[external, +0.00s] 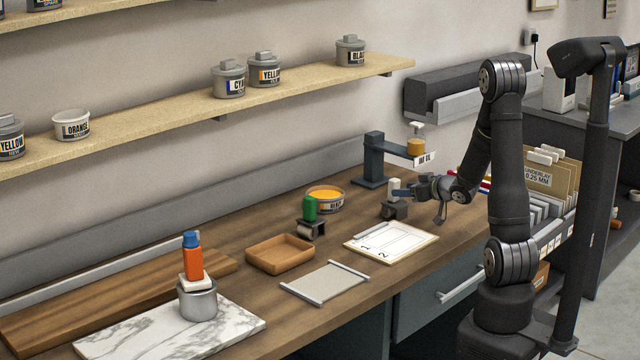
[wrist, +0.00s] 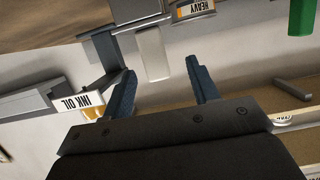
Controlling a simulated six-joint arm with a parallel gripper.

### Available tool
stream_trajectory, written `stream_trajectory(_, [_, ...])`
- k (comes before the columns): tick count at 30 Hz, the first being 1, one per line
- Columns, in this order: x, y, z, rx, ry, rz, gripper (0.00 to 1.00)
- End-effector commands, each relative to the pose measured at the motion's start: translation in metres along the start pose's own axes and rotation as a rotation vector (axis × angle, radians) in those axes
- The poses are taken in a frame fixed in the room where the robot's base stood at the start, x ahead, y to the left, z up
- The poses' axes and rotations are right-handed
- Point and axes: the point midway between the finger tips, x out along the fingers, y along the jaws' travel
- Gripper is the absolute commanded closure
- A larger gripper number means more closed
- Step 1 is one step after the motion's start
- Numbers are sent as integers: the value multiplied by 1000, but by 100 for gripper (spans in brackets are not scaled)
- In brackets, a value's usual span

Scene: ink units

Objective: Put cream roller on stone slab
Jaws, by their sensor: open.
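The cream roller (external: 394,188) stands upright on the wooden bench, its pale handle above a dark base. In the wrist view the cream handle (wrist: 153,54) shows between and just beyond my fingers. My gripper (external: 403,192) is open beside the handle on its right; it also shows in the wrist view (wrist: 162,84). I cannot tell whether a finger touches the handle. The stone slab (external: 115,345), white with grey veins, lies at the front left of the bench. A grey pot (external: 198,300) with a red-orange, blue-topped item (external: 193,260) stands on it.
A green-handled roller (external: 310,208) and an orange ink tin (external: 325,198) stand left of the cream roller. A brown tray (external: 280,255), a grey plate (external: 325,283) and a white numbered board (external: 390,243) lie in front. An ink oil stand (external: 374,160) is behind.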

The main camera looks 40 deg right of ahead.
Motion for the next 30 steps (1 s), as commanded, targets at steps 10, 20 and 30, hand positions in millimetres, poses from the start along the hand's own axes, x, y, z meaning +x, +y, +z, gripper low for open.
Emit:
stream_trajectory(10, [29,2,1,0,-1,1,45])
stream_trajectory(20, [70,7,1,-1,-1,0,45])
stream_trajectory(30, [72,8,1,-1,-1,2,59])
